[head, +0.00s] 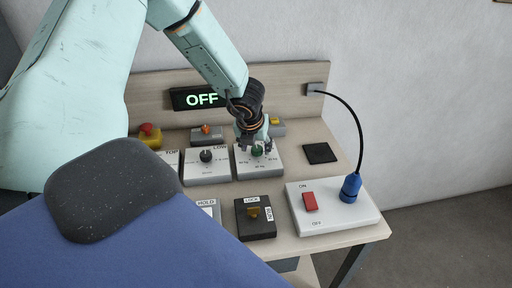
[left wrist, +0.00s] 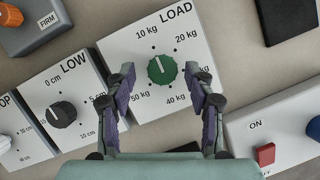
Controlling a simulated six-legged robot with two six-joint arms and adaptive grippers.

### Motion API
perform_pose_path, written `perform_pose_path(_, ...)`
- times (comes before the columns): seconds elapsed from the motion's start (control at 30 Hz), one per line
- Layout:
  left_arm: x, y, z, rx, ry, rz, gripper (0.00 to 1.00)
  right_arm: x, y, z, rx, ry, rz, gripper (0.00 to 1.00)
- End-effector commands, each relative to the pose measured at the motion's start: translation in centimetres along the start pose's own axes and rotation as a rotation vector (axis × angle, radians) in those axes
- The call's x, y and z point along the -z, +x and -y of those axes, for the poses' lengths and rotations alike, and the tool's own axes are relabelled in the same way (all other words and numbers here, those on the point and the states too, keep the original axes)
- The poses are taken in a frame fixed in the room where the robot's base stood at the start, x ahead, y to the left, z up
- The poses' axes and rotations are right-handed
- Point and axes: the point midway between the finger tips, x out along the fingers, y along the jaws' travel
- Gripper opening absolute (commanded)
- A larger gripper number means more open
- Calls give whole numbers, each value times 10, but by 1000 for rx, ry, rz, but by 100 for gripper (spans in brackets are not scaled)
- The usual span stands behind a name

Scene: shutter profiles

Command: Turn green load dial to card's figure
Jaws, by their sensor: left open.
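The green load dial (left wrist: 162,69) sits on a white box marked LOAD (left wrist: 118,45), with kg figures around it. Its white pointer line points up and slightly left, towards the 10 kg mark. In the head view the green dial (head: 257,152) is partly hidden under my left gripper (head: 254,147). In the left wrist view my left gripper (left wrist: 160,76) is open, with one fingertip on each side of the dial and a gap to it. I cannot make out a card with a figure. My right gripper is not in view.
The LOW dial box (head: 206,172) stands left of the load box. A lit OFF sign (head: 201,98) is behind. In front are a LOCK switch (head: 255,222) and a white box with a red switch (head: 310,201) and blue plug (head: 350,188). A black pad (head: 320,153) lies to the right.

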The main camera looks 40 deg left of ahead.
Motion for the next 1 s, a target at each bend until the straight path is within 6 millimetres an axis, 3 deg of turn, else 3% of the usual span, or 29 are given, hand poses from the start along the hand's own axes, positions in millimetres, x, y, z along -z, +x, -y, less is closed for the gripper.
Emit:
perform_pose_path(0.3,-2,4,2,1,0,0,54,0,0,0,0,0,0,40)
perform_pose_path(0.9,-3,4,1,0,0,1,3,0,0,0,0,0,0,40)
perform_pose_path(1.0,-3,4,1,1,1,1,0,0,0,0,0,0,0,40)
